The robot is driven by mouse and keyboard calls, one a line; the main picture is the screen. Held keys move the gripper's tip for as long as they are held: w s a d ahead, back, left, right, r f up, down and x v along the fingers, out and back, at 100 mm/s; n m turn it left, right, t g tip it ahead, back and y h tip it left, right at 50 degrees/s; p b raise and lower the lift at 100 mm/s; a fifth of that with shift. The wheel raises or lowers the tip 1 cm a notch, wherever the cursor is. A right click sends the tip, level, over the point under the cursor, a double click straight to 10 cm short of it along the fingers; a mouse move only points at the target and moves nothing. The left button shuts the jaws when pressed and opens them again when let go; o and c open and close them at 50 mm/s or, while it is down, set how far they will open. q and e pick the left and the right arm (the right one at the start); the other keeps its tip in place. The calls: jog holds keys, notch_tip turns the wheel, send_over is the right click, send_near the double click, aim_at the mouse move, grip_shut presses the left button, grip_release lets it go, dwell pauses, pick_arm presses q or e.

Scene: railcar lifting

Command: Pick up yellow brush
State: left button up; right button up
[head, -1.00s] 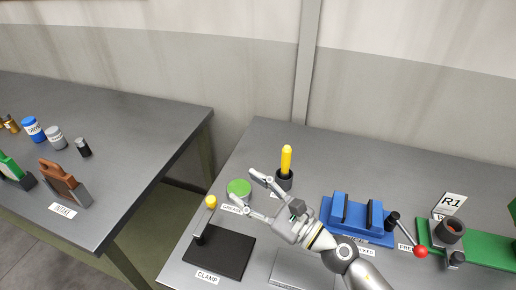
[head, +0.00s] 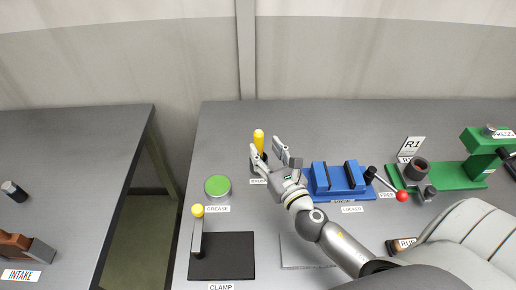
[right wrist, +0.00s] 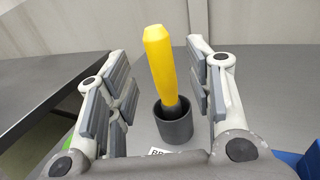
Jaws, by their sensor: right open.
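The yellow brush (head: 259,139) stands upright in a dark cup on the workbench, with its yellow handle up. In the right wrist view the yellow brush (right wrist: 160,62) leans slightly in its dark grey cup (right wrist: 173,125). My right gripper (head: 266,151) is open, with its fingers on either side of the brush in the picture. In the right wrist view my right gripper (right wrist: 158,88) shows a clear gap between each finger and the handle; nothing is held. The brush's lower end is hidden in the cup. My left gripper is not in view.
A green-topped grease tin (head: 217,187) stands left of the cup. A black clamp plate (head: 226,258) with a yellow-knobbed lever is nearer. A blue locker fixture (head: 338,182) and a green press (head: 459,174) stand to the right. A second bench (head: 75,170) is left, across a gap.

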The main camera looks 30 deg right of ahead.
aim_at(261, 144)
jog(key=shift+w, duration=0.3)
jog(key=w, duration=0.2)
jog(key=w+p, duration=0.1)
jog(key=w, duration=0.1)
jog(key=shift+w+d+f, duration=0.1)
jog(key=shift+d+f, duration=0.05)
jog(key=shift+f, duration=0.2)
jog(key=shift+w+f, duration=0.1)
jog(key=shift+w, duration=0.25)
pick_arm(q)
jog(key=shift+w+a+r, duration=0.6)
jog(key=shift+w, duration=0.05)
pick_arm(e)
jog(key=shift+s, duration=0.1)
jog(key=shift+c, duration=0.4)
jog(key=shift+c, duration=1.1)
jog(key=c, duration=0.7)
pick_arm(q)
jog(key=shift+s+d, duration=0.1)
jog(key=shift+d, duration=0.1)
pick_arm(e)
grip_shut()
